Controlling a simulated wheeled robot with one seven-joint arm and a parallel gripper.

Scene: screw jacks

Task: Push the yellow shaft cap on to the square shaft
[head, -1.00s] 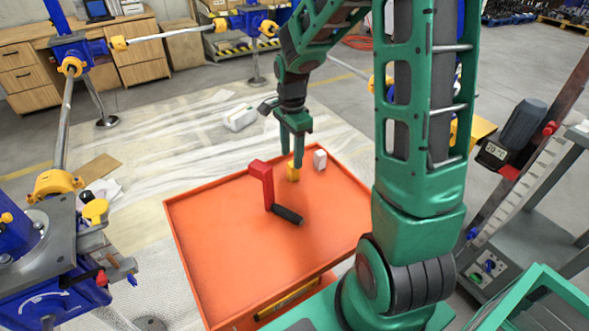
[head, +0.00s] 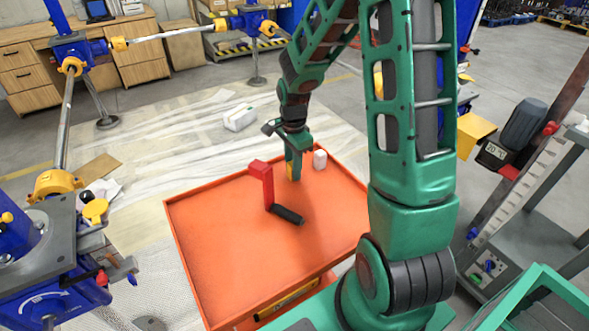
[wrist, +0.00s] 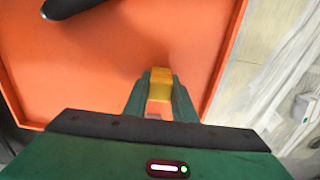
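The yellow shaft cap (head: 290,172) stands on the orange tray near its far edge, next to a small white block. My gripper (head: 294,165) is lowered over it, pointing down. In the wrist view the yellow cap (wrist: 160,84) sits between the two green fingers (wrist: 160,95). The fingers lie close along both sides of it; I cannot tell whether they press on it. In the head view the fingers hide part of the cap. I cannot make out the square shaft for certain among the blue jack parts at the left.
The orange tray (head: 225,250) also holds a red crank with a black handle (head: 287,214) and a white block (head: 320,159). A blue jack (head: 75,255) with yellow parts stands at the left. A grey stand (head: 530,235) is at the right. The tray's front left is clear.

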